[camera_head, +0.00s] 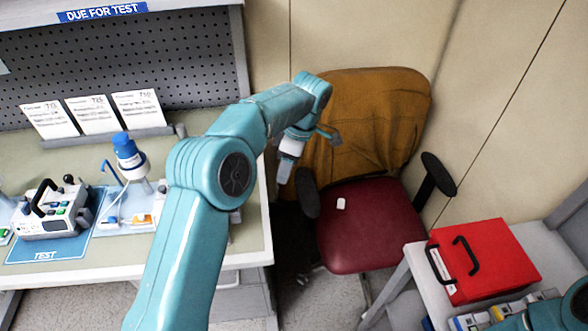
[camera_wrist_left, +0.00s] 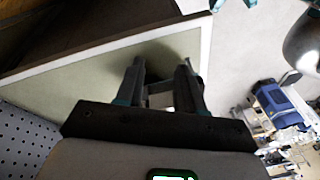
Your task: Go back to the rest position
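My left arm comes up from the bottom of the head view and bends down past the bench's right end. My left gripper (camera_head: 286,168) hangs in the air between the bench and the chair, with its small fingertips hard to make out. In the left wrist view its two dark fingers (camera_wrist_left: 165,72) stand apart, and I see nothing held between them. A teal part of my right arm (camera_head: 560,312) shows in the bottom right corner of the head view. My right gripper is not visible.
The bench (camera_head: 255,225) holds a blue TEST mat (camera_head: 35,252) with a pump (camera_head: 48,213), and a blue-capped bottle (camera_head: 127,155). A red chair (camera_head: 365,235) with a brown cover (camera_head: 372,115) stands close right. A red case (camera_head: 490,258) lies on a cart.

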